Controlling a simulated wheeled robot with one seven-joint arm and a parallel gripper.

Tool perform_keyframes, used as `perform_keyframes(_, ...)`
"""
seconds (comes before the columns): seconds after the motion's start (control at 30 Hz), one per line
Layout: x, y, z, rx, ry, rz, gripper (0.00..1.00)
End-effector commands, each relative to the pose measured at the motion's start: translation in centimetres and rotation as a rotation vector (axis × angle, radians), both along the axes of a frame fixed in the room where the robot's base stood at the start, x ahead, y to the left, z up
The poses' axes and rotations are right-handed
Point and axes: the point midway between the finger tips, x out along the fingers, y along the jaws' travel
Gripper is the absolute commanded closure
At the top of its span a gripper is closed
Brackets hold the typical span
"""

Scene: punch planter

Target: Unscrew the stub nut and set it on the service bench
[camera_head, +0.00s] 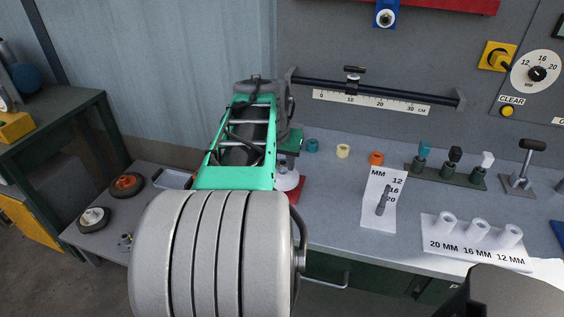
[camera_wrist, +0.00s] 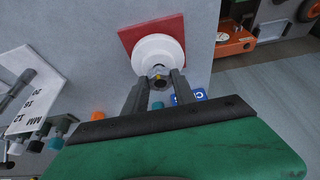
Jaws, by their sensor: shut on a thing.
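In the wrist view a white round fixture (camera_wrist: 155,50) sits on a red square plate (camera_wrist: 128,38). A small metallic piece with a yellowish mark, apparently the stub nut (camera_wrist: 159,83), is at the fixture's near end. My gripper (camera_wrist: 158,76) is shut on it, one dark finger on each side. Its thread is too small to make out. In the head view the white fixture (camera_head: 287,180) and red plate (camera_head: 296,191) stand on the grey bench top (camera_head: 330,225). My arm hides most of the gripper and the nut there.
Teal (camera_head: 312,146), cream (camera_head: 343,151) and orange (camera_head: 376,158) rings lie to the right on the bench. Beyond are a size card (camera_head: 375,215), a white sleeve holder (camera_head: 470,255) and a rack of coloured handles (camera_head: 445,175). A low table with wheels (camera_head: 94,219) is left.

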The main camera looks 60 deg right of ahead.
Motion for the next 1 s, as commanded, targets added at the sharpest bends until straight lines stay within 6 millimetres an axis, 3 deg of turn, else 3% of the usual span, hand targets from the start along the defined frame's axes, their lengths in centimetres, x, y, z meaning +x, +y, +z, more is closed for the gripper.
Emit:
perform_keyframes(0.53,0.0,0.0,2.7,-0.001,0.000,0.000,1.00)
perform_keyframes(1.0,0.2,0.1,2.8,-0.001,0.000,0.005,1.00)
